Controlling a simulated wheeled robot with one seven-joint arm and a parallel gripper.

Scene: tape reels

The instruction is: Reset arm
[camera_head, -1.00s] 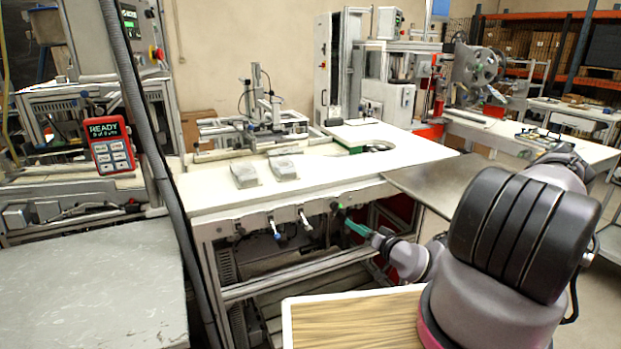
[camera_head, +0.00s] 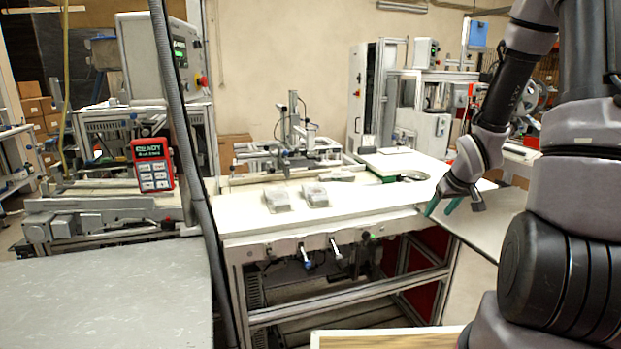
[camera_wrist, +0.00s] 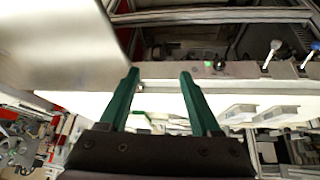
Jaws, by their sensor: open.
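My gripper (camera_head: 443,206) is at the right of the head view, with its green fingers pointing down. It is near the right front corner of the white worktable (camera_head: 245,213). In the wrist view my gripper (camera_wrist: 158,85) shows two green fingers spread apart with nothing between them. My arm folds up along the right side of the head view.
Two grey packages (camera_head: 277,200) lie on the worktable, in front of a metal fixture (camera_head: 290,150). A metal plate (camera_head: 490,226) extends from the table's right side. A red control box (camera_head: 152,164) reads READY. A grey surface (camera_head: 110,300) fills the lower left.

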